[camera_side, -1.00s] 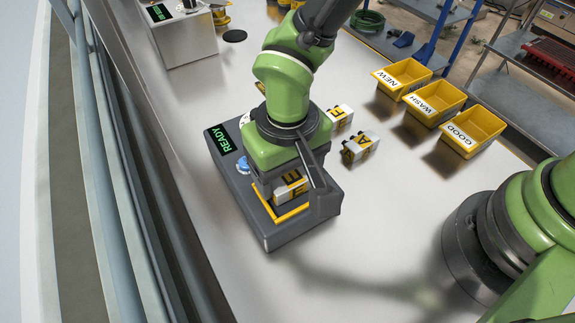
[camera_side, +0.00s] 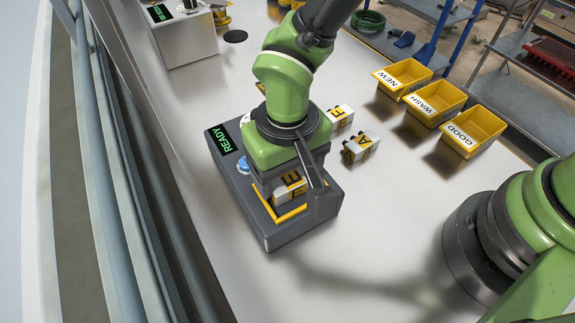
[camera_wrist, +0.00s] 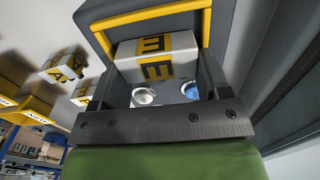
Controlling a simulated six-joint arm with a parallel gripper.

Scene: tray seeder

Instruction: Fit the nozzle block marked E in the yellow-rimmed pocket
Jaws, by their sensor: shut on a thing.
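The nozzle block marked E (camera_side: 290,188) is silver with yellow bands and black E letters. It is held between the jaws of my gripper (camera_side: 287,190), at the yellow-rimmed pocket (camera_side: 293,214) of the dark grey seeder.
The seeder's display (camera_side: 223,139) reads READY beside a blue button (camera_side: 243,165). A block marked A (camera_side: 360,148) and another block (camera_side: 340,119) stand behind. Yellow bins marked NEW (camera_side: 402,77), WASH (camera_side: 435,101) and GOOD (camera_side: 472,131) are at the right. The front table is clear.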

